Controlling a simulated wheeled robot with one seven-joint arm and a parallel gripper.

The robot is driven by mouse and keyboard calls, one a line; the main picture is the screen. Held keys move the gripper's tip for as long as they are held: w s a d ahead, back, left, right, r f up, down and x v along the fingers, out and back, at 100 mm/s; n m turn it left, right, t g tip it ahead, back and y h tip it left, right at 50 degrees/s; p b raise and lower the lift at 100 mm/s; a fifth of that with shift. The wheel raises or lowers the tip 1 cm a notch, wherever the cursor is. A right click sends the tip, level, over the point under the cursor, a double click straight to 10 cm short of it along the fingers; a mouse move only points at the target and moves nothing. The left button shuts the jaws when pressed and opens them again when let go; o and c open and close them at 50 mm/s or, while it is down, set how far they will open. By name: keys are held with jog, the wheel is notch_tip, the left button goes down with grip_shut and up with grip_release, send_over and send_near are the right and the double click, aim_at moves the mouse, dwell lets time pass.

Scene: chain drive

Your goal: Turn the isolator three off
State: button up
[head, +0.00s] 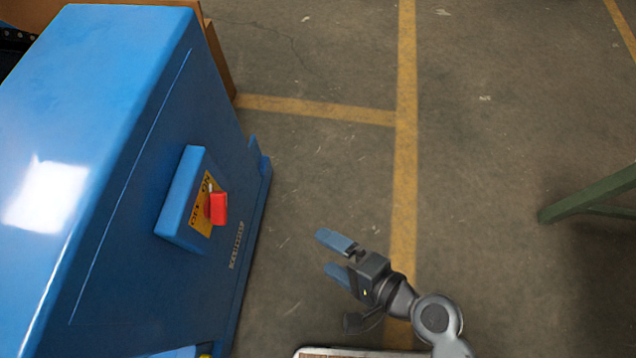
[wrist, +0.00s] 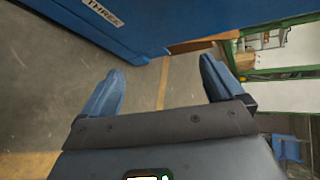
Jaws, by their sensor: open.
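The isolator's red handle (head: 217,208) sits on a yellow plate (head: 203,205) marked OFF and ON, on a blue box on the side of a large blue cabinet (head: 120,120). The handle's exact setting is hard to tell. A label below it is too small to read in the head view; in the wrist view a label reading THREE (wrist: 103,12) shows on the blue cabinet. My gripper (head: 327,253) is open and empty, right of and below the handle, apart from the cabinet. In the wrist view its two blue fingers (wrist: 160,88) are spread with nothing between them; the handle is out of that view.
A brown cardboard-coloured panel (head: 222,60) stands behind the cabinet.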

jog(key=w+a+g+y+b, duration=0.2)
jog(key=w+a+y, duration=0.2)
jog(key=a, duration=0.3)
jog(key=g+y+b, duration=0.2)
jog(key=g+y, duration=0.1)
send_near(227, 208)
jog(key=a, duration=0.2)
jog(key=w+a, duration=0.1)
jog(key=a, duration=0.6)
jog(key=shift+a+f+g, duration=0.2)
jog(key=shift+a+g, duration=0.1)
jog(key=shift+c, duration=0.4)
jog(key=c, duration=0.9)
